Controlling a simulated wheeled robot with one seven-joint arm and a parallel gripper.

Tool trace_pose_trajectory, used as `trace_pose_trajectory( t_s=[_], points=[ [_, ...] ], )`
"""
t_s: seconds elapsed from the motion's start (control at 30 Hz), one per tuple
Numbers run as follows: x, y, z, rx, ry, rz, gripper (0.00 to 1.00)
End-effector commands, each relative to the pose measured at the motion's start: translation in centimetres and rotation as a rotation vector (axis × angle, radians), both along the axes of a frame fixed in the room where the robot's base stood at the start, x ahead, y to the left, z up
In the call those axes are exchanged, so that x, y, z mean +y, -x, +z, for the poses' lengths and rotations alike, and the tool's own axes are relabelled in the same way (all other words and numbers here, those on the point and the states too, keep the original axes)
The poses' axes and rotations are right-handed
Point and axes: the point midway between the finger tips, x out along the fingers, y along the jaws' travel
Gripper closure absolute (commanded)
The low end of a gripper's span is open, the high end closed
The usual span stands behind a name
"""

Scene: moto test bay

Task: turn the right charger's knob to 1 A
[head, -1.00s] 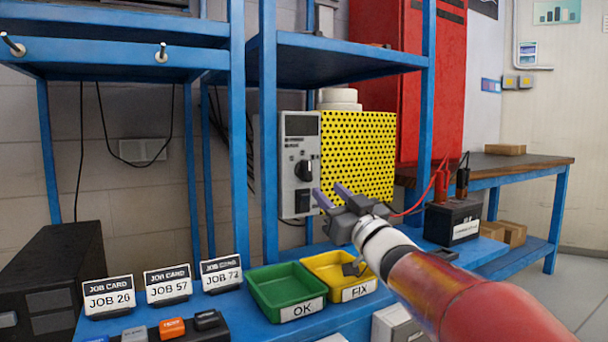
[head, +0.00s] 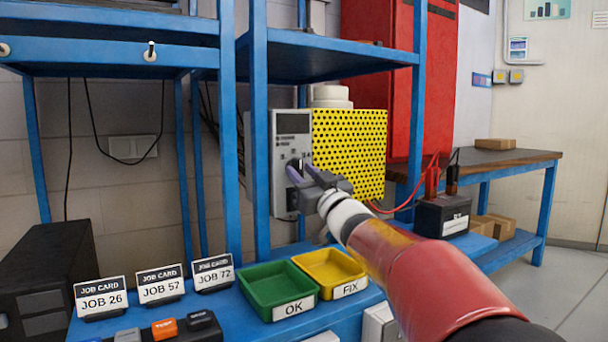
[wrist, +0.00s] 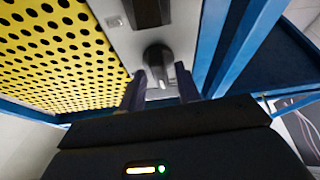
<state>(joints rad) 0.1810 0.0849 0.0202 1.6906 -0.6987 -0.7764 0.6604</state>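The charger has a grey front panel (head: 283,130) and a yellow perforated side; it stands under the blue shelf in the head view. Its black knob (wrist: 157,58) shows in the wrist view with a pale mark at its lower end. The scale around it cannot be read. My gripper (head: 299,170) is at the panel front, its fingers mostly covering the knob in the head view. In the wrist view my gripper (wrist: 161,77) is open, one finger on each side of the knob's line. I cannot tell whether the fingers touch it.
A blue shelf post (head: 260,150) stands close left of the panel. A green OK tray (head: 262,308) and yellow FIX tray (head: 312,290) lie on the bench below. A black battery (head: 428,217) with red and black leads stands to the right.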

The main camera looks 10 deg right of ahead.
Motion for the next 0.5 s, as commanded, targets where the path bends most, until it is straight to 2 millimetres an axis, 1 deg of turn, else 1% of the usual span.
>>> trace_pose_trajectory(
  t_s=[0.03,0.2,0.23,0.5],
  points=[
    [-0.02,0.02,0.00,0.000,0.000,0.000,0.74],
    [-0.02,0.03,0.01,0.000,0.000,0.000,0.97],
    [-0.03,0.03,0.01,0.000,0.000,0.000,1.00],
    [-0.06,0.02,-0.01,-0.006,0.016,0.000,1.00]
  ],
)
